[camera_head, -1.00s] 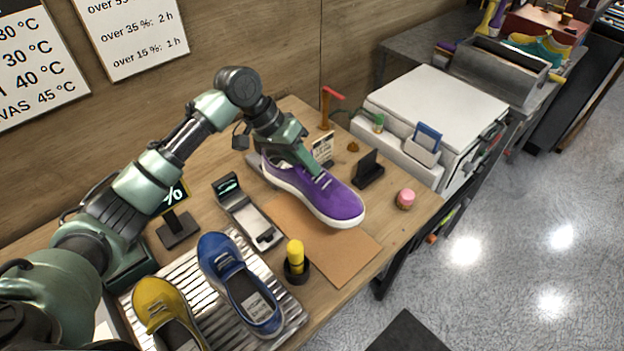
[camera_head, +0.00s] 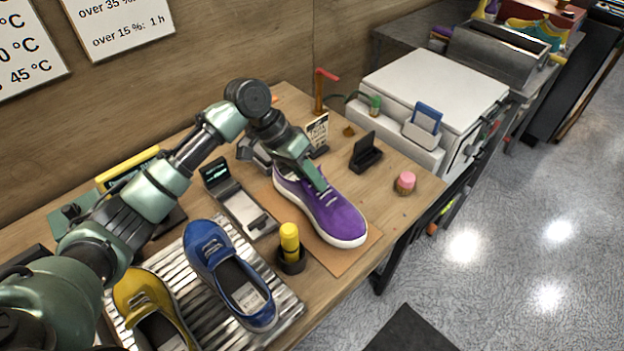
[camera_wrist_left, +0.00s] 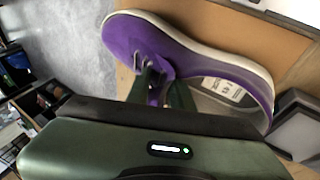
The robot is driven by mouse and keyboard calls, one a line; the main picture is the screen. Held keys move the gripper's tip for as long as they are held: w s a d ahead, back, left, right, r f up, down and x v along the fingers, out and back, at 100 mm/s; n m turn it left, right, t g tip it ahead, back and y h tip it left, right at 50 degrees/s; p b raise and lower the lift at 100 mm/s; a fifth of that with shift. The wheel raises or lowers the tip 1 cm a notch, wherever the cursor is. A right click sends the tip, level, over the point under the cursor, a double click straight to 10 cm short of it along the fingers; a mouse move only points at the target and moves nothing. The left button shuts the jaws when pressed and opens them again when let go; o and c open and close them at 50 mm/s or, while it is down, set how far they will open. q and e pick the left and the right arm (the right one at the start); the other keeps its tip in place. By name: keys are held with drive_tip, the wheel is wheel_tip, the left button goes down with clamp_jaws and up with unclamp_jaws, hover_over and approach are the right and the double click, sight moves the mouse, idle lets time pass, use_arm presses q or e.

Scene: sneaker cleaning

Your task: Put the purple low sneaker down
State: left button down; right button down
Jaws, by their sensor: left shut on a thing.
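The purple low sneaker (camera_head: 335,215) has a white sole and is over the brown mat (camera_head: 361,240) on the wooden table, its toe toward the front right. My left gripper (camera_head: 318,182) is shut on the sneaker at its tongue and opening. In the left wrist view the sneaker (camera_wrist_left: 205,65) lies across the picture, with the fingers (camera_wrist_left: 160,88) at its laces and a label showing inside. The sole looks on or very close to the mat; I cannot tell if it touches. My right gripper is not in view.
A yellow-capped bottle in a black holder (camera_head: 290,245) stands left of the sneaker. A blue shoe (camera_head: 225,270) and a yellow shoe (camera_head: 150,305) lie on a ribbed rack. A scale-like device (camera_head: 238,200), black stand (camera_head: 366,153) and pink-topped jar (camera_head: 404,183) are nearby.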

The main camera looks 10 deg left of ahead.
use_arm(q)
drive_tip(key=shift+f+b, duration=0.5)
drive_tip(key=shift+f, duration=0.15)
drive_tip(key=shift+f, duration=0.45)
drive_tip(key=c, duration=1.1)
unclamp_jaws()
drive_tip(key=shift+c, duration=0.2)
